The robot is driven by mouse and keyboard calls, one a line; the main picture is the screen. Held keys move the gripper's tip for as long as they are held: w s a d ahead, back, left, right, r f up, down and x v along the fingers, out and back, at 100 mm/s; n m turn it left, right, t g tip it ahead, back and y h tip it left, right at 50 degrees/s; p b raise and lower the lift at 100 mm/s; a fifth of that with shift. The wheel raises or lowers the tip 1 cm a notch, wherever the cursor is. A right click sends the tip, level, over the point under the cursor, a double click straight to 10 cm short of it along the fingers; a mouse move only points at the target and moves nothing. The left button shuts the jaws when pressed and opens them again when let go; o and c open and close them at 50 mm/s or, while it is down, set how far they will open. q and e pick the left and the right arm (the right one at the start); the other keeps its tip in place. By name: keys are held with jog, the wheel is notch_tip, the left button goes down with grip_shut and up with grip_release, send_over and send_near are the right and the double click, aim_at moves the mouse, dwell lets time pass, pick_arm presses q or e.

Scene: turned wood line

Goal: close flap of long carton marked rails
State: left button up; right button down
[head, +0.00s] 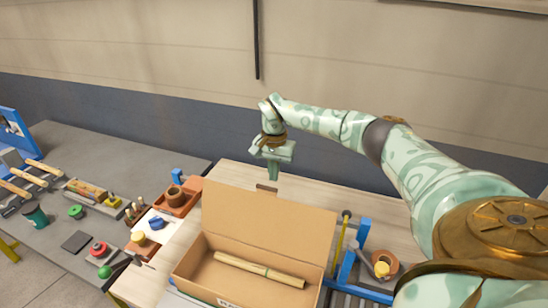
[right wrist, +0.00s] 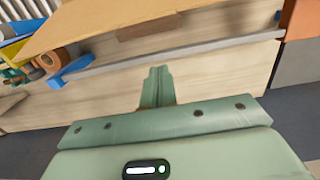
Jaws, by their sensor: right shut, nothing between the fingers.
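The long open carton (head: 190,270) of brown cardboard stands on the light wood table, with a partly cut-off label at its front bottom edge. Its flap (head: 255,222) stands up along the far side, with a dark brown tab (head: 266,188) at the top edge. The flap (right wrist: 90,28) and its tab (right wrist: 150,27) also show at the top of the right wrist view. A turned wooden rail (head: 258,269) lies inside. My right gripper (head: 273,178) is shut and empty, fingers down, just beyond the flap's top edge. Its fingers (right wrist: 158,70) look apart from the flap. My left gripper is out of view.
Right of the carton are blue brackets (head: 348,267) and a brown tape roll (head: 385,263). Left are a terracotta tray (head: 180,203) and a white tray with small parts. A grey bench (head: 75,145) holds tools and a green cup (head: 34,215). A wall stands behind.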

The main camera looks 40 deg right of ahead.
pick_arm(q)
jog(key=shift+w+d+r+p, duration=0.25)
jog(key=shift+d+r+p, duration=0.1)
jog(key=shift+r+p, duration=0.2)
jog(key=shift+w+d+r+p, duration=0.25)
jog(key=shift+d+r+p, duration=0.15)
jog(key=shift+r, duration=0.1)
pick_arm(e)
jog(key=s+a, duration=0.1)
jog(key=a, duration=0.2)
jog(key=shift+s+a+f, duration=0.1)
jog(key=shift+s, duration=0.3)
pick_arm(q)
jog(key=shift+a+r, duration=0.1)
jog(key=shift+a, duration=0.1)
